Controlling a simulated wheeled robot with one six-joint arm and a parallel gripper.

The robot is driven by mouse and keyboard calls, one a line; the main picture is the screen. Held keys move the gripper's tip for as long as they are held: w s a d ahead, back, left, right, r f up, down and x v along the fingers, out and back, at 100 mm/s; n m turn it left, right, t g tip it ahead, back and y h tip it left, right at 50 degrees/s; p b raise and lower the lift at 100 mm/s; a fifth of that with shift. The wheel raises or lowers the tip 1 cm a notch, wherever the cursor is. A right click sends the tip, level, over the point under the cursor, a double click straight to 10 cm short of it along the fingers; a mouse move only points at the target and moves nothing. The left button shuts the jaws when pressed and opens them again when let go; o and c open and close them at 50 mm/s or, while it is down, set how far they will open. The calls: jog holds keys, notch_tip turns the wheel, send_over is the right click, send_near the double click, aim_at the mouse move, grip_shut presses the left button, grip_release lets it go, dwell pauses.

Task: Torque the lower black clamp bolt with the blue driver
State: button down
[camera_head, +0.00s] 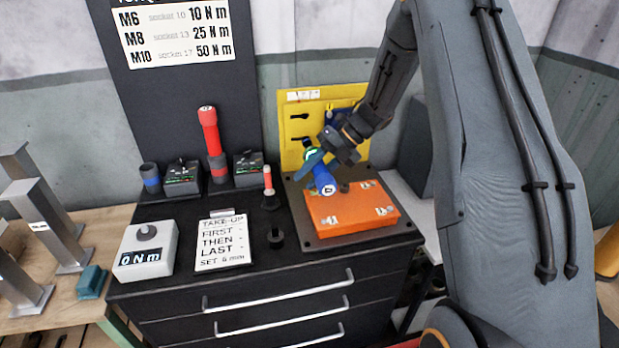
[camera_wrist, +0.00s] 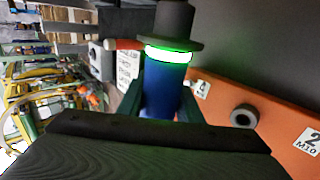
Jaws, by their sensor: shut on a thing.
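My gripper (camera_head: 322,164) is shut on the blue driver (camera_head: 324,179), held tilted above the orange cover (camera_head: 350,213). The driver's white-marked end faces the head camera, and its green-lit ring is at the far end, towards the yellow panel (camera_head: 292,158). In the wrist view the blue driver (camera_wrist: 165,90) stands between my fingers, with a lit green ring and a dark head above it. Black bolt-like parts show on the yellow panel, an upper one (camera_head: 299,116) and a lower one (camera_head: 297,141). I cannot tell whether the driver touches the lower one.
The orange cover carries numbered labels and lies on a black plate. To the left stand a red driver (camera_head: 209,140), chargers (camera_head: 182,178), a white torque readout (camera_head: 147,250) showing 0 N m and a take-up card (camera_head: 221,243). A torque chart (camera_head: 170,35) hangs behind.

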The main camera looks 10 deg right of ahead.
jog(key=shift+w+r+b, duration=0.15)
jog(key=shift+w+b, duration=0.3)
jog(key=shift+w, duration=0.85)
dwell(2.1)
jog(key=shift+s, duration=0.1)
jog(key=shift+s+p, duration=1.35)
jog(key=shift+s, duration=1.25)
